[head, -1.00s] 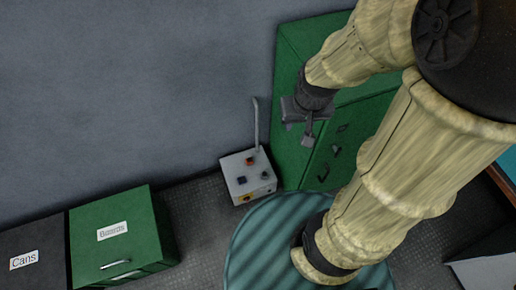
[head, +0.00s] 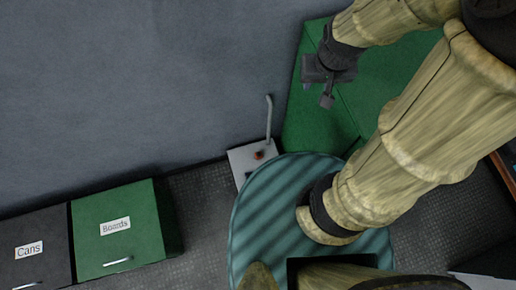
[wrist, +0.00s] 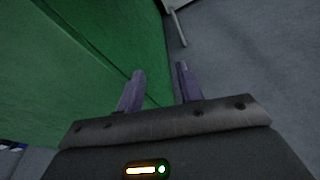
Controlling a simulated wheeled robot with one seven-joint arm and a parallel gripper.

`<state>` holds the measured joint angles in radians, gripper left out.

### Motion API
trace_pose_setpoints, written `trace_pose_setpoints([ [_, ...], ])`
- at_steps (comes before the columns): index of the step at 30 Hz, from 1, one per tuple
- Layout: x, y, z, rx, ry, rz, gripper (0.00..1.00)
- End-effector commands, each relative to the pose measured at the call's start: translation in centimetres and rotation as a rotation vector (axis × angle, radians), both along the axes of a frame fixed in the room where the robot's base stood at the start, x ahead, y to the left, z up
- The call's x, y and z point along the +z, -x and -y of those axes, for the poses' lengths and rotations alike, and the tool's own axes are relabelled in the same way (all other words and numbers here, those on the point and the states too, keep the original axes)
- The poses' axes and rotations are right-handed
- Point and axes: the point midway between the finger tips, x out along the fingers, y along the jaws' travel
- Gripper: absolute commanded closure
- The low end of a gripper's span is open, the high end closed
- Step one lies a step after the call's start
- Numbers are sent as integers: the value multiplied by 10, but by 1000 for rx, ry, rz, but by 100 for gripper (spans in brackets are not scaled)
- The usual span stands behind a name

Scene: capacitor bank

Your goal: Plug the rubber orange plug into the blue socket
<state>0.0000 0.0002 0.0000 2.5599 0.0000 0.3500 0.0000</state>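A light grey box (head: 240,162) stands on the floor by the wall, mostly hidden behind my round base. A small orange-red piece (head: 258,155) shows on its top; I cannot tell whether it is the plug or a fixed part. The blue socket is not visible now. My gripper (head: 325,88) is high up in front of the green cabinet, well above and right of the box. In the wrist view my gripper (wrist: 160,82) has its two purple-grey fingers apart with nothing between them. The box's pale edge (wrist: 180,4) seems to show at the top there.
A bent grey rod (head: 268,118) rises beside the box; it also shows in the wrist view (wrist: 178,28). A green cabinet (head: 315,125) stands close to my gripper. A green "Boards" bin (head: 115,245) and a dark "Cans" bin (head: 35,262) stand at lower left. Floor between is clear.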

Motion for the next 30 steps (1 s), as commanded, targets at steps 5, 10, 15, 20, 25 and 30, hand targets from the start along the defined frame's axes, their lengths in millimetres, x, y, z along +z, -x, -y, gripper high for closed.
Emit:
trace_pose_setpoints([
  [5, 0, 0, 0, 0, 0, 0, 64],
  [10, -1, 0, 0, 0, 0, 0, 50],
  [15, -23, -7, -3, -2, -3, -5, 31],
  [20, -73, -23, -11, -12, -8, -17, 31],
  [25, -138, -44, -23, -29, -15, -32, 31],
  [30, -205, -64, -38, -45, -20, -45, 31],
])
